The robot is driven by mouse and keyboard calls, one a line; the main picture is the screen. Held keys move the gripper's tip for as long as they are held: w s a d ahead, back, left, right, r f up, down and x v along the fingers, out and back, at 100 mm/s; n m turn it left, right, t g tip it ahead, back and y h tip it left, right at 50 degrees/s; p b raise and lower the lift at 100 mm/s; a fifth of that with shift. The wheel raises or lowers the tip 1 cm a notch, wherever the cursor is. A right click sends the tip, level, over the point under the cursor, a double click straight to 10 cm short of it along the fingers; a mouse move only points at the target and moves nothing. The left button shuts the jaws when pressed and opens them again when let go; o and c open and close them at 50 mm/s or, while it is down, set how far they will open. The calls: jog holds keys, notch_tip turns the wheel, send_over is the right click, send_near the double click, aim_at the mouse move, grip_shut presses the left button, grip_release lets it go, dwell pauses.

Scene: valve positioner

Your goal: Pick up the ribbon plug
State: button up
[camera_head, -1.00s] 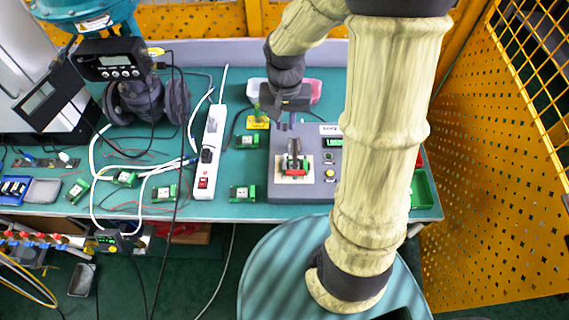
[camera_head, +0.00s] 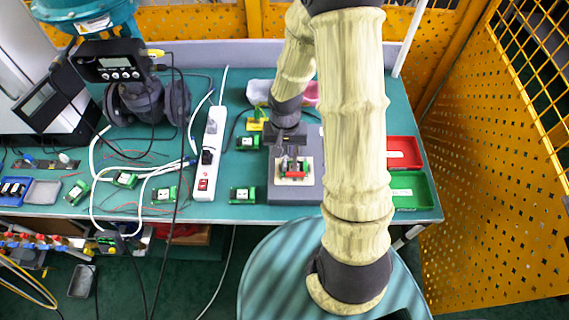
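I cannot single out the ribbon plug for certain. A small fixture on the grey test box (camera_head: 292,196) holds a green board (camera_head: 296,163) with a red part (camera_head: 296,175) at its front edge. My gripper (camera_head: 282,155) points down over the back left of this fixture. Its dark fingers are small and partly merge with the fixture, so their opening and any contact are unclear. A yellow piece (camera_head: 255,125) with a dark cable lies behind and to the left of my gripper. My forearm hides the right part of the test box.
A white power strip (camera_head: 209,165) stands left of the test box, with several small green boards (camera_head: 243,194) around it. A red tray (camera_head: 403,153) and a green tray (camera_head: 409,189) sit at the right. A grey bin (camera_head: 260,91) and a pink bin (camera_head: 311,93) are behind my gripper.

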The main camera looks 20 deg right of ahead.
aim_at(285, 164)
jog(key=shift+s+a+f+p, duration=0.1)
jog(key=shift+f+p, duration=0.05)
jog(key=shift+f, duration=1.15)
jog(key=shift+a+f+p, duration=0.1)
jog(key=shift+f+p, duration=0.05)
jog(key=shift+f, duration=1.15)
jog(key=shift+d, duration=0.1)
jog(key=shift+c, duration=0.2)
grip_shut()
